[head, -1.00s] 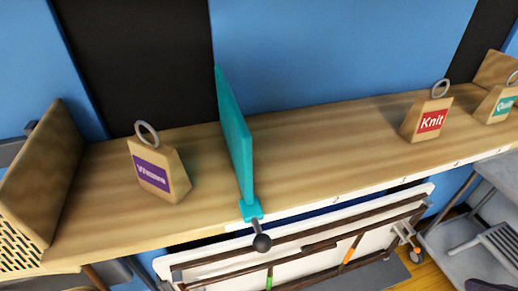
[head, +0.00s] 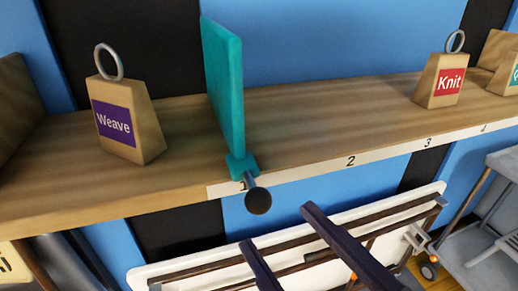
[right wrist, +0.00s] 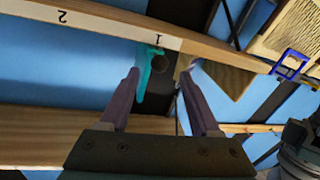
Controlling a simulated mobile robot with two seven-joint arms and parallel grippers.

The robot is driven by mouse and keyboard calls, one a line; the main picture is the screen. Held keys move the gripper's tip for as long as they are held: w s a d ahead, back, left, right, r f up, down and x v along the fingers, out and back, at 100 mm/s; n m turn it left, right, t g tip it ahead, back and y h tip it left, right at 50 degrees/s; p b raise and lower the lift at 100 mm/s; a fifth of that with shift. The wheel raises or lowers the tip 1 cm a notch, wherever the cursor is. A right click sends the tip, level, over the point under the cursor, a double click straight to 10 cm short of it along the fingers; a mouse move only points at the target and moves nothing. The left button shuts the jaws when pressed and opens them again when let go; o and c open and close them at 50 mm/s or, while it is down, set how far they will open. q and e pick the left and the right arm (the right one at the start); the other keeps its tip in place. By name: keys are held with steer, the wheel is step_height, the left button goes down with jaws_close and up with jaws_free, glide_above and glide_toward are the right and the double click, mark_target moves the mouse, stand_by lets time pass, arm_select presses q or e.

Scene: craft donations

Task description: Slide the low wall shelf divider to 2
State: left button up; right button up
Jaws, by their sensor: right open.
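The teal divider (head: 224,85) stands upright on the wooden wall shelf (head: 310,115). Its front bracket sits at mark 1 of the white number strip (head: 310,172), with a dark round knob (head: 258,200) sticking out in front. Mark 2 (head: 350,161) is to its right. My right gripper (head: 278,226) is open and empty, in front of and below the shelf edge, apart from the knob. In the right wrist view, the open fingers (right wrist: 160,76) point toward the teal bracket (right wrist: 150,72) and the knob (right wrist: 187,62). My left gripper is out of view.
A wooden Weave block (head: 125,120) with a ring stands left of the divider. A Knit block (head: 443,80) stands farther right, past mark 2. The shelf between divider and Knit block is clear. A white folded frame (head: 185,272) and grey cart (head: 480,200) are below.

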mark_target(265, 210)
steer(key=x, duration=0.6)
steer(key=shift+w, duration=0.1)
jaws_close()
stand_by(0.3)
stand_by(0.9)
